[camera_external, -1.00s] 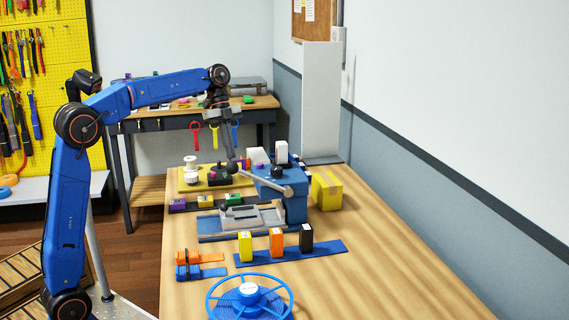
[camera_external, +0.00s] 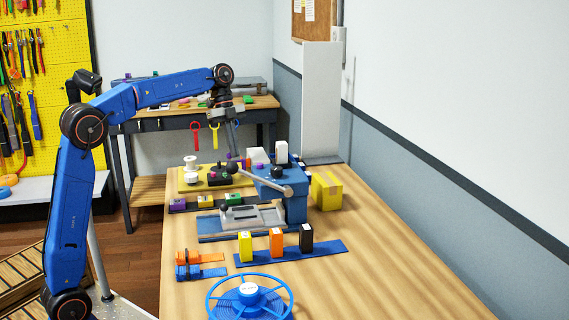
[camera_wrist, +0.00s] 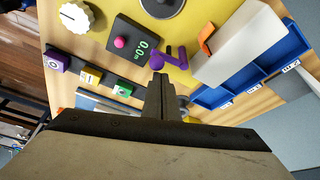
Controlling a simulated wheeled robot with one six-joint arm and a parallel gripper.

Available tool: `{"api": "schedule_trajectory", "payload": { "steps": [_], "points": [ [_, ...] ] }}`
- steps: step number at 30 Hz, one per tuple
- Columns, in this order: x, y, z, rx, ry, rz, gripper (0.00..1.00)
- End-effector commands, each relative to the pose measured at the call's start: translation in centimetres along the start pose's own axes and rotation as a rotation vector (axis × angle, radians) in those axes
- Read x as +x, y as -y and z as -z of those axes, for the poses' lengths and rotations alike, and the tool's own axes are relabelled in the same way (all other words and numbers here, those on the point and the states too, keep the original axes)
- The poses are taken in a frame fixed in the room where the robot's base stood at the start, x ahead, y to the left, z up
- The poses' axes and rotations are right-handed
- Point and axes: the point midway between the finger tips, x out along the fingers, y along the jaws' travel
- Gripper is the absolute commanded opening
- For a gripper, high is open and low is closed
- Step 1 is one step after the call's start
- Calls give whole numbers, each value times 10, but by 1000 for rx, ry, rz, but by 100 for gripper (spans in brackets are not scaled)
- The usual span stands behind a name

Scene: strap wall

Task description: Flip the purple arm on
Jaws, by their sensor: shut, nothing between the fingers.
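A small purple arm (camera_wrist: 173,56) with a rounded knob stands on the yellow board (camera_wrist: 190,82) in the wrist view, beside a black box with a green "0.0" readout (camera_wrist: 146,46). My gripper (camera_wrist: 160,76) is shut and empty. Its tips appear just below the purple knob in the picture; whether they touch it I cannot tell. In the external view my gripper (camera_external: 233,164) points down over the far part of the bench, by the yellow board (camera_external: 187,184). The purple arm is too small to make out surely there.
A white box with an orange lever (camera_wrist: 207,38) and a blue tray (camera_wrist: 262,70) lie to the right in the wrist view. A blue machine with a grey lever (camera_external: 265,181) stands close in front of my gripper. A yellow box (camera_external: 327,191) sits to its right.

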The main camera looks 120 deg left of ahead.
Motion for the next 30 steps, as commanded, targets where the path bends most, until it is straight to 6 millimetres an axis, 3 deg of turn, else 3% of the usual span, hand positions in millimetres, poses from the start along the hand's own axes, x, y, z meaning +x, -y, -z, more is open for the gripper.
{"api": "schedule_trajectory", "payload": {
  "steps": [8,18,30],
  "points": [
    [0,-2,5,1,0,0,0],
    [5,-20,38,1,0,0,0],
    [-50,-8,37,0,1,3,0]
  ]
}}
